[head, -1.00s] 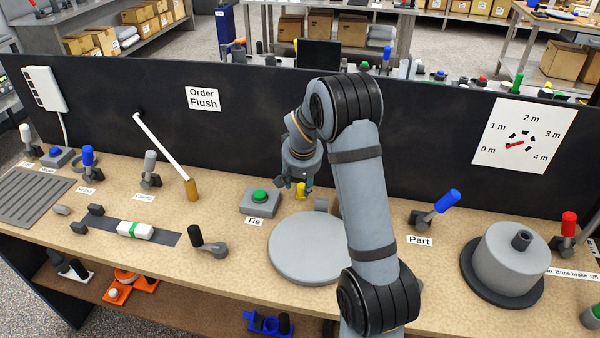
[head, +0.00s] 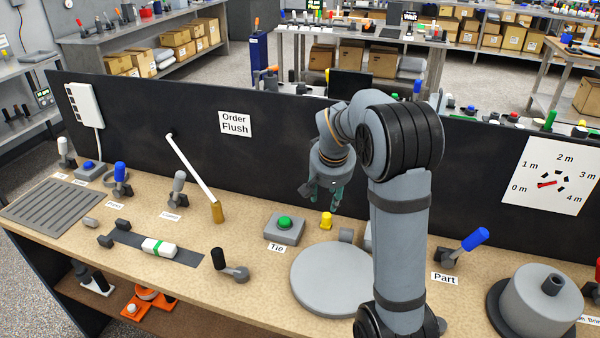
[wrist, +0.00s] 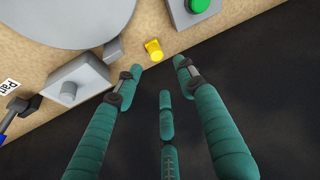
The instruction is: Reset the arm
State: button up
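My gripper (head: 323,198) hangs from my bent arm above the back of the bench, in front of the black panel. In the wrist view its three teal fingers (wrist: 157,78) are spread, with nothing between them. A small yellow piece (head: 326,221) stands on the bench below the gripper, apart from it. It also shows in the wrist view, just beyond the fingertips (wrist: 154,49).
A green "Tie" button (head: 285,222) and a grey round plate (head: 335,282) are near the gripper. The black panel (head: 290,150) rises close behind. A blue "Part" lever (head: 473,240) and a grey reel (head: 540,300) stand at right. A brown-ended white rod (head: 190,167) leans at left.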

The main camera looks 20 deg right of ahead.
aim_at(328, 215)
jog(key=x, duration=1.2)
jog(key=shift+s+d, duration=0.4)
jog(key=shift+d, duration=0.15)
